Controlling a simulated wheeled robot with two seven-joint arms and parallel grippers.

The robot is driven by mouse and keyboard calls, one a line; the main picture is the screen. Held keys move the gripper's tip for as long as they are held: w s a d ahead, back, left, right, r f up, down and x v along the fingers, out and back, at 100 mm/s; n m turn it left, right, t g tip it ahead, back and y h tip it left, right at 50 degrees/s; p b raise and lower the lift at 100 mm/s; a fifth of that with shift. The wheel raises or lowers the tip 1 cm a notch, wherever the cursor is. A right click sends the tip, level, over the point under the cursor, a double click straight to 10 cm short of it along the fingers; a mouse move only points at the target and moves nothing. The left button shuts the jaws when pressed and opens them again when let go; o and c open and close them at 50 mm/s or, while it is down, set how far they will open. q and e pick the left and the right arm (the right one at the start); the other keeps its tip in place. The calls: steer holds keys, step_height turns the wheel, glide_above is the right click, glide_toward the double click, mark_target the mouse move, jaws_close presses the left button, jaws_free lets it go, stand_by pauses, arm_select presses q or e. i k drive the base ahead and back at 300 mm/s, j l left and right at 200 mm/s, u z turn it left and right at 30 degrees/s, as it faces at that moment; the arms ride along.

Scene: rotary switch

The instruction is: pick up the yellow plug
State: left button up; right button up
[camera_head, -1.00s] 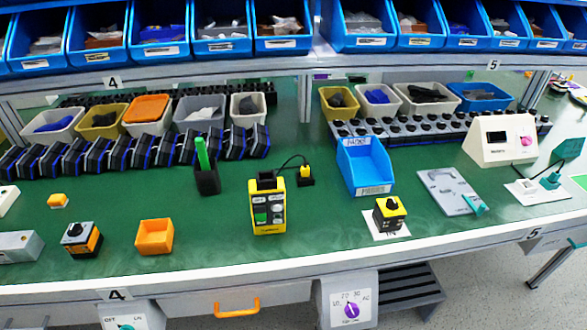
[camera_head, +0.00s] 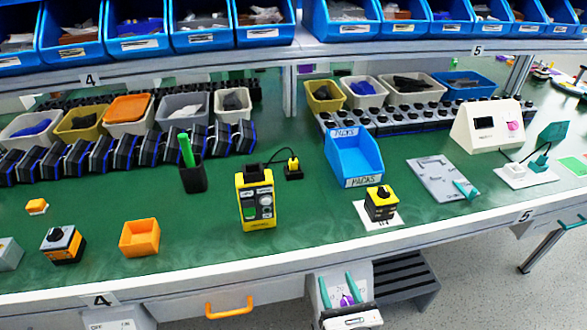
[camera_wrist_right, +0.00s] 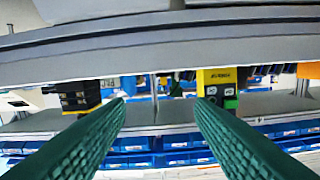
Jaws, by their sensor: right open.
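The yellow plug (camera_head: 293,165) stands in a small black socket on the green table, just right of the yellow tester (camera_head: 255,200). A thin black cable runs from the plug to the tester. My right gripper (camera_head: 336,278) is low in front of the table's front edge, with its two teal fingers apart and nothing between them. It is well short of the plug. In the right wrist view the green fingers (camera_wrist_right: 158,106) are spread wide, and the tester (camera_wrist_right: 217,84) shows beyond the right one. I cannot make out the plug there. My left gripper is not in view.
A yellow-black rotary switch (camera_head: 381,203) sits on a white card to the right. A blue PACKS bin (camera_head: 355,160) is behind it. A black holder with a green pen (camera_head: 192,175) stands left of the tester. The table's front edge (camera_head: 300,258) lies between gripper and plug.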

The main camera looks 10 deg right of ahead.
mark_target(292, 163)
steer(key=i, duration=1)
